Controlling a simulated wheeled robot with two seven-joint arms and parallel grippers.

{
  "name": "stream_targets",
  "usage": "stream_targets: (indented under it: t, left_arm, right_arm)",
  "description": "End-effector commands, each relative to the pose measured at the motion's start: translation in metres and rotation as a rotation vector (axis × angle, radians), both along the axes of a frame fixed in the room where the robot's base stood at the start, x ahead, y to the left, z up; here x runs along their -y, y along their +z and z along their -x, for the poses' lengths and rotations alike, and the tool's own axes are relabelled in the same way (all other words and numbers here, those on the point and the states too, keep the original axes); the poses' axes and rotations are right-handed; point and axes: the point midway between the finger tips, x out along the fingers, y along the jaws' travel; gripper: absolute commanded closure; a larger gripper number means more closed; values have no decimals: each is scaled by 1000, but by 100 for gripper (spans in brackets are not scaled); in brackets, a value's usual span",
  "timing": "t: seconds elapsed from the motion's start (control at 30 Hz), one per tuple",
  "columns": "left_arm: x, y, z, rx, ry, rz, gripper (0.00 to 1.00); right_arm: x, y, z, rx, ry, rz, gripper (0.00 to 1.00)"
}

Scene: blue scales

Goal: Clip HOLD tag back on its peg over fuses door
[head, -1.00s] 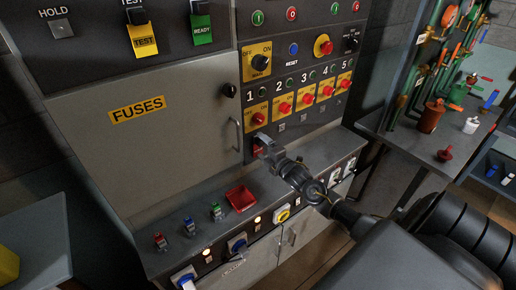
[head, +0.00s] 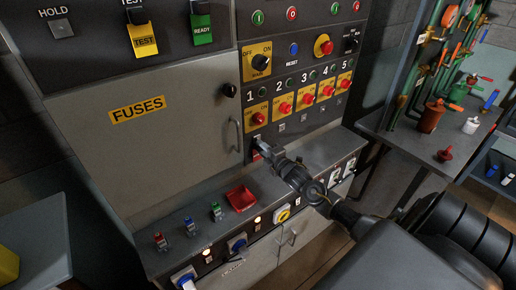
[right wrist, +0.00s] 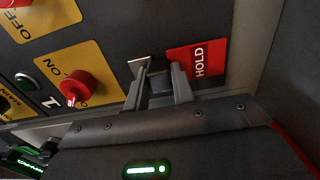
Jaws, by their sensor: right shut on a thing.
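The red HOLD tag (right wrist: 197,62) lies at my right gripper (right wrist: 158,80) in the right wrist view, its white lettering facing out. The HOLD peg plate (head: 61,28) is at the upper left, bare, above the fuses door (head: 170,150). My left gripper is not in view.
TEST (head: 144,40) and READY (head: 201,29) tags hang right of the HOLD plate. The door handle (head: 237,135) stands out near my right gripper. Red switch knobs (head: 285,108) protrude above the gripper.

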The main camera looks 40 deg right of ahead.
Motion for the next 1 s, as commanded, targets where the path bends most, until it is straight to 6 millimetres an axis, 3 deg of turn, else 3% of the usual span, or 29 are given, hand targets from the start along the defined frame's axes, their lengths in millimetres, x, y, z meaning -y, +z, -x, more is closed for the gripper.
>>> stream_targets:
  t: [1.0]
  left_arm:
    - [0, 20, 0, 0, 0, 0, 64]
  right_arm:
    - [2, 6, 35, 9, -5, 2, 100]
